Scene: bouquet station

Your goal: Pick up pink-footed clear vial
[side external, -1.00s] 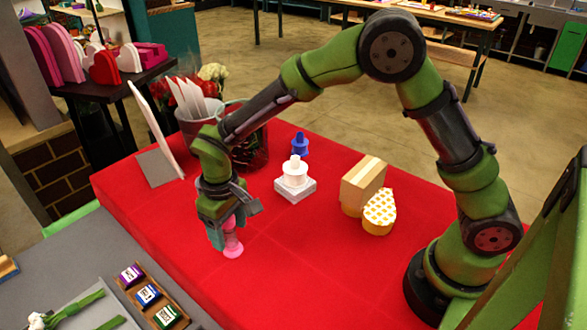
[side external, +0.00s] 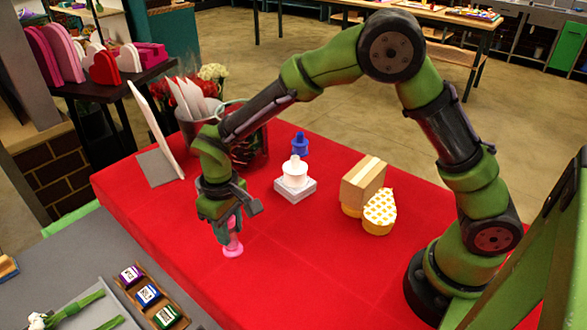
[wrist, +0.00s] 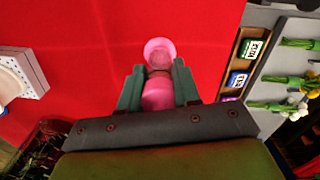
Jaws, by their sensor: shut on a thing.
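The pink-footed clear vial (side external: 232,243) is near the left front of the red-covered table. It looks pink and see-through, with a round pink foot at its lower end. My gripper (side external: 228,230) points down and is shut on the vial's upper part. In the wrist view the vial (wrist: 159,52) sits between the two fingers of my gripper (wrist: 159,86), foot away from the palm. Whether the foot touches the cloth, I cannot tell.
A wooden tray of small labelled boxes (side external: 150,294) is at lower left. Red cloth around the vial is clear.

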